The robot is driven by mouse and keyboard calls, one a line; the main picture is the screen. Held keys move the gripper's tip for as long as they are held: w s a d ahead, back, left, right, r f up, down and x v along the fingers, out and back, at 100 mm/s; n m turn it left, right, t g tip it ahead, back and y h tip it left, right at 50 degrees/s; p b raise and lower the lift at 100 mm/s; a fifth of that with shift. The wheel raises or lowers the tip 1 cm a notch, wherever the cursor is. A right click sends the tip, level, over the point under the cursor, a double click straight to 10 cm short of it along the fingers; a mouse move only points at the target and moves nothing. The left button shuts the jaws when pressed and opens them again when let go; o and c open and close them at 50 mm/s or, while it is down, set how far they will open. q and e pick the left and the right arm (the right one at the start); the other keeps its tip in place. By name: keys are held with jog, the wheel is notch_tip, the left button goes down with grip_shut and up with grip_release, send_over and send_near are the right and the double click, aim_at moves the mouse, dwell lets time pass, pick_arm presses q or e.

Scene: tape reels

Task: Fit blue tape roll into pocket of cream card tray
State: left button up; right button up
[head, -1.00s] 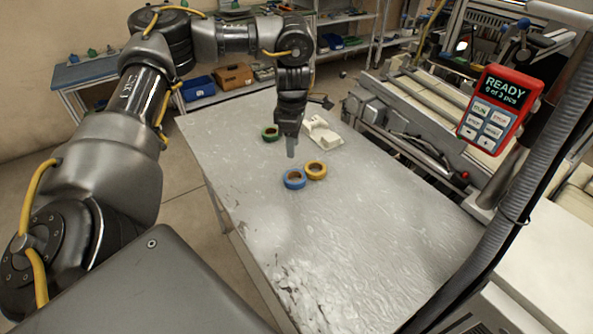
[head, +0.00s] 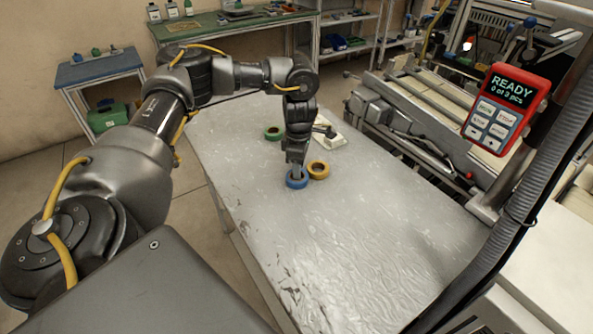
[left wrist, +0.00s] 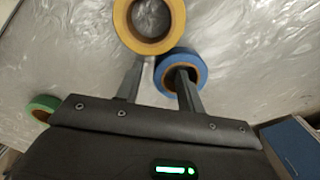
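The blue tape roll (head: 297,184) lies flat on the table, and my left gripper (head: 297,172) is down at it. In the left wrist view the blue roll (left wrist: 199,66) has one finger of my left gripper (left wrist: 163,75) in its hole and the other outside its left wall. The fingers are apart, with that wall between them; no firm grip is visible. The cream card tray (head: 330,144) lies farther back, partly hidden by my left wrist, so its pockets are unclear. My right gripper is not in view.
A yellow tape roll (head: 319,170) lies right beside the blue one, very close or touching. A green tape roll (head: 272,133) lies farther back on the left. The near part of the table (head: 340,250) is clear. A red control box (head: 506,108) hangs at the right.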

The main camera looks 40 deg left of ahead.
aim_at(302, 181)
pick_arm(q)
grip_shut()
dwell(0.3)
jog(key=shift+w+r, duration=0.1)
jog(key=shift+r, duration=0.4)
notch_tip(302, 181, up, 3)
jog(key=shift+d+f, duration=0.15)
jog(key=s+d+r, duration=0.9)
jog(key=d, duration=0.1)
jog(key=shift+s+d+r, duration=0.15)
jog(key=shift+s, duration=0.05)
